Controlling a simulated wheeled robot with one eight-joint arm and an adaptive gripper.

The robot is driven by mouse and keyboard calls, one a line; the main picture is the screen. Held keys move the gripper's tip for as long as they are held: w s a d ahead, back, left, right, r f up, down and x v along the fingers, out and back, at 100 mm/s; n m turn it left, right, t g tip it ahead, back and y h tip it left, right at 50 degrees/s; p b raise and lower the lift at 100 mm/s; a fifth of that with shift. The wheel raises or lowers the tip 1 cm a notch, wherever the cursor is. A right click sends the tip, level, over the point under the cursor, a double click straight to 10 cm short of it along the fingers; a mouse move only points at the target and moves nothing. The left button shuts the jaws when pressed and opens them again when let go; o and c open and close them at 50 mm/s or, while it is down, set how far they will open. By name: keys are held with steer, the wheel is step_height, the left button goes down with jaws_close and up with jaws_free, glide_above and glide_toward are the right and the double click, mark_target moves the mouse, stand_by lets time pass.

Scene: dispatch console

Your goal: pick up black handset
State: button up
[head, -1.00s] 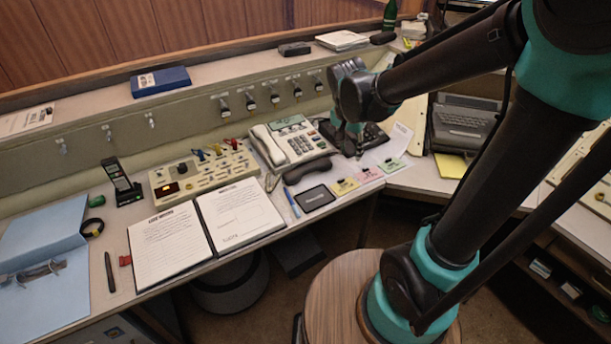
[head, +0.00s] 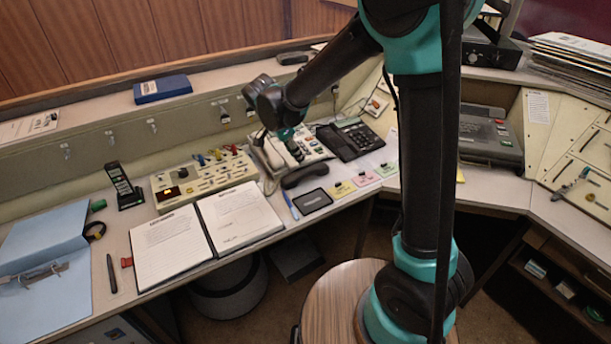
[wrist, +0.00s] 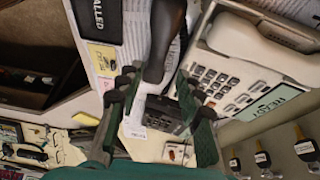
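The black handset (head: 307,174) lies on the desk in front of the white desk phone (head: 312,148). In the wrist view the handset (wrist: 166,38) runs down from the top centre, its lower end near the fingertips. My gripper (head: 295,153) is above the white phone in the head view, behind the handset. In the wrist view my gripper (wrist: 156,82) has its two green fingers spread apart, with nothing held between them. The black keypad phone (head: 350,138) stands right of the white phone. It shows between my fingers in the wrist view (wrist: 164,114).
A dark tablet-like pad (head: 312,201) and sticky notes (head: 342,189) lie in front of the handset. A beige switch panel (head: 202,178) and an open binder (head: 236,214) lie to the left. A grey machine (head: 490,138) stands at the right.

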mark_target(305, 170)
steer(key=x, duration=0.9)
steer(key=shift+s+d+f, duration=0.1)
steer(key=shift+s+d, duration=0.05)
steer(key=shift+c, duration=0.5)
jaws_close()
